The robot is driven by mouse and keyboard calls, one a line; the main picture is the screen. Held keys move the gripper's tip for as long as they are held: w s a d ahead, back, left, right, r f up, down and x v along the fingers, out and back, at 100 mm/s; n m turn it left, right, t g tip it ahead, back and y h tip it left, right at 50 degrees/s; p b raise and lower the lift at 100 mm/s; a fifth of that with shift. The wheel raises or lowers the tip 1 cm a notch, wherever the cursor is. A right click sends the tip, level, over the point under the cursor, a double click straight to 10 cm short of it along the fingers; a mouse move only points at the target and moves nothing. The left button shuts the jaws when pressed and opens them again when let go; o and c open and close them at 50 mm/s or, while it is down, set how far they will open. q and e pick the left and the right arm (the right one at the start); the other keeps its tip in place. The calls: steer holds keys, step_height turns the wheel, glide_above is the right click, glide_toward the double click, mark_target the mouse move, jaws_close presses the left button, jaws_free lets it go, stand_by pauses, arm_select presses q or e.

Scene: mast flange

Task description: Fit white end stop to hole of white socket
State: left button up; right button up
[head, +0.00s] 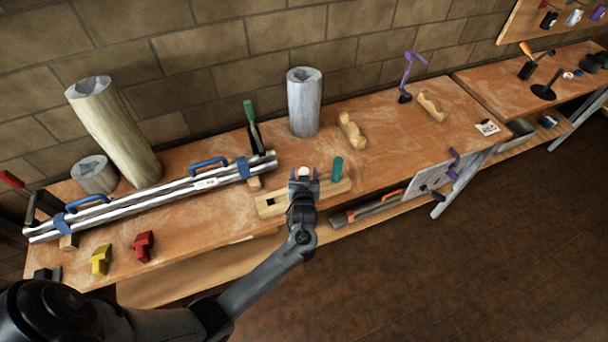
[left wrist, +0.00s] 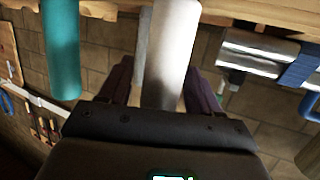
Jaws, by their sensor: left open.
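The white end stop (head: 304,171) is a pale cylinder at the pale wooden board near the bench's front edge. In the left wrist view the white end stop (left wrist: 175,45) stands between the purple fingers of my left gripper (left wrist: 160,88). My left gripper (head: 304,175) is open around it, and I cannot tell whether a finger touches it. A teal cylinder (head: 337,169) stands on the same board, and it also shows in the left wrist view (left wrist: 61,50). I cannot make out a white socket. My right gripper is not in view.
The wooden board (head: 263,210) has a dark square hole (head: 271,199) left of my gripper. A clamped metal bar (head: 140,203) lies to the left. A grey cylinder (head: 304,105) and wooden blocks (head: 351,131) stand behind. Yellow (head: 101,260) and red (head: 143,246) pieces lie front left.

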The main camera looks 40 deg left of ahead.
arm_select(q)
steer(key=shift+f+b, duration=0.15)
steer(key=shift+b, duration=0.15)
steer(key=s+d+r+m+g+h, duration=0.1)
steer(key=s+d+m+g+h, duration=0.2)
steer(key=s+d, duration=0.5)
steer(key=s+d+r+m+h, duration=0.1)
steer(key=s+d+m+h, duration=0.3)
steer(key=s, duration=0.6)
steer(key=s+d+r+m+g+h, duration=0.25)
steer(key=s+g, duration=0.25)
steer(key=s, duration=0.8)
step_height(320, 180, up, 19)
steer(key=p, duration=1.9)
steer(key=shift+s+d+f, duration=0.2)
steer(key=shift+s+d, duration=0.2)
steer(key=shift+d, duration=0.05)
